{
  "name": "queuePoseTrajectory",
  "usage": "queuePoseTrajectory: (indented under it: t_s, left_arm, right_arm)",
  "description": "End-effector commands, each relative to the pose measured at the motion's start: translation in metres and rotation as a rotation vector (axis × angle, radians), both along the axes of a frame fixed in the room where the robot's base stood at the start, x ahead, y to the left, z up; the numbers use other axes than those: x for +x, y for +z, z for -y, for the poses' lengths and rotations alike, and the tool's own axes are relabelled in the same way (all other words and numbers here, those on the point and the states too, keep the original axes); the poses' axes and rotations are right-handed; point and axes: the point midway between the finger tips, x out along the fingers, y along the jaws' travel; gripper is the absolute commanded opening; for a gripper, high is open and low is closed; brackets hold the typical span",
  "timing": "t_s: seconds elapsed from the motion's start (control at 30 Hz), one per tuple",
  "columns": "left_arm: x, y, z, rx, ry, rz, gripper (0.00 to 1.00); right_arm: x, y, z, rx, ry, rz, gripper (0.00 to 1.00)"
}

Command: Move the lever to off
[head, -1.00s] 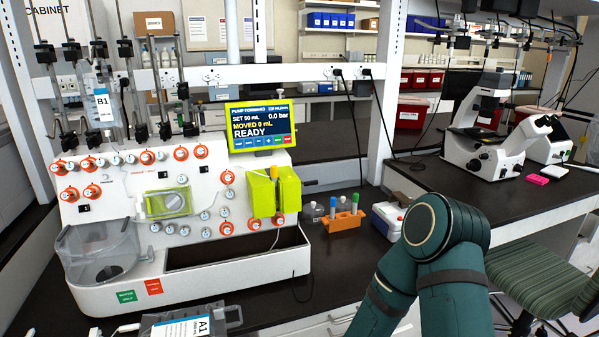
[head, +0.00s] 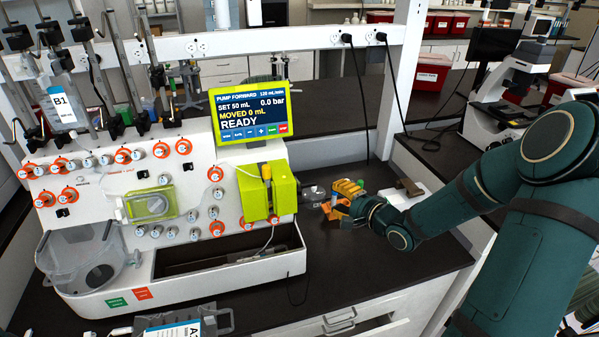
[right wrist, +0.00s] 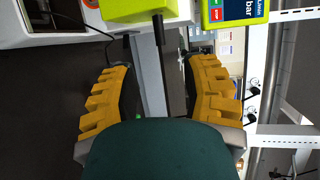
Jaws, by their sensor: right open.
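A yellow-green pump housing (head: 268,196) is on the right part of the white cell processor. A yellow piece (head: 266,172) stands at its top. In the right wrist view, the green housing (right wrist: 135,8) is at the top edge and a short dark rod (right wrist: 158,27) sticks out from it. I cannot tell for sure which part is the lever. My right gripper (head: 343,196), with yellow fingers, is just right of the housing, apart from it. In the right wrist view the gripper (right wrist: 158,68) is open and empty, with the rod ahead between its fingers. My left gripper is not in view.
The pump screen (head: 252,112) reads READY above the housing. A microscope (head: 508,90) stands at the back right. The bench front is mostly clear.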

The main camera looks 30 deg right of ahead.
Motion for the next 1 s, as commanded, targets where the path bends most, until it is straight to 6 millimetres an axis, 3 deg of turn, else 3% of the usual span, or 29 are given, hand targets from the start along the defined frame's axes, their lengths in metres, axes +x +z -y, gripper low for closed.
queuePoseTrajectory:
  t_s: [0.17, 0.7, 1.0]
  left_arm:
    - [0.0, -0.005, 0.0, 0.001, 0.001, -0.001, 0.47]
    - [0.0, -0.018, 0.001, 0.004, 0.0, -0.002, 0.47]
    - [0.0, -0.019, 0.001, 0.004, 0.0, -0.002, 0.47]
  right_arm:
    - [0.017, -0.005, -0.003, 0.004, 0.002, 0.003, 0.46]
    - [0.112, -0.025, -0.02, 0.003, 0.001, 0.001, 0.46]
    - [0.132, -0.029, -0.023, 0.002, 0.001, 0.0, 0.46]
